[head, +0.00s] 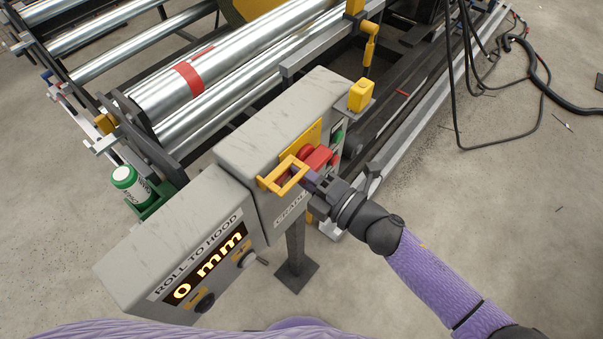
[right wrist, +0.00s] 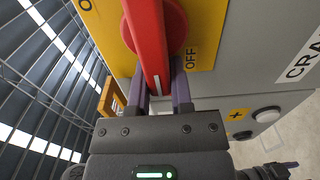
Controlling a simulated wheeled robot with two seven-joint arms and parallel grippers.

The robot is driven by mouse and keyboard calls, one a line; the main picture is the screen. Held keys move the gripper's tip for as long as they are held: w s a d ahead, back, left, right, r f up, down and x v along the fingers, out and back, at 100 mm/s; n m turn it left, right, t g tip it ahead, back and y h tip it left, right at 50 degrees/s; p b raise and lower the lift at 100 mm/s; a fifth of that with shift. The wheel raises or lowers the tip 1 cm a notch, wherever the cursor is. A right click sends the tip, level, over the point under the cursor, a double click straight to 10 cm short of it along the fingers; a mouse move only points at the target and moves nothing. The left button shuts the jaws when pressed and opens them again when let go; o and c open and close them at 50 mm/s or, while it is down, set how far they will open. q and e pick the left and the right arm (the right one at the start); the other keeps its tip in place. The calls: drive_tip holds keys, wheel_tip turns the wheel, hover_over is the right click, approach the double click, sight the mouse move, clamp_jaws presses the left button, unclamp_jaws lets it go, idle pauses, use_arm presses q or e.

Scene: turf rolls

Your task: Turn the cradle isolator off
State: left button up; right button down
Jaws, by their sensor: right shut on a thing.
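The cradle isolator has a red handle (head: 318,158) on a yellow plate, on the side of a grey box (head: 280,115) lettered "CRA…". In the right wrist view the red handle (right wrist: 147,35) crosses its round red base, with a white mark near its tip. "OFF" is printed on the yellow plate (right wrist: 207,35) to the right of the handle; a partly cut label starting with "O" is at upper left. My right gripper (head: 309,179) is shut on the handle's end; its fingers also show in the right wrist view (right wrist: 160,92). My left gripper is out of view.
A yellow bracket (head: 283,176) sticks out beside my right gripper. A "ROLL TO HOOD" display box (head: 190,250) reading 0 mm stands at lower left. Steel rollers (head: 200,75) lie behind. A yellow button box (head: 361,95) and a green button (head: 338,136) are close by.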

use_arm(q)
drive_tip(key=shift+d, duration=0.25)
use_arm(e)
drive_tip(key=shift+w+d, duration=0.2)
drive_tip(key=c, duration=0.7)
unclamp_jaws()
drive_tip(key=shift+o, duration=0.9)
drive_tip(key=shift+w, duration=0.1)
drive_tip(key=shift+d+f, duration=0.1)
drive_tip(key=shift+d, duration=0.05)
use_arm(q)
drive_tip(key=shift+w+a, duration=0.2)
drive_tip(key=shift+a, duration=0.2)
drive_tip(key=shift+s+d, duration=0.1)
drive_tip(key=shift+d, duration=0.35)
use_arm(e)
drive_tip(key=v, duration=0.9)
drive_tip(key=shift+s+d, duration=0.25)
drive_tip(key=shift+s, duration=0.1)
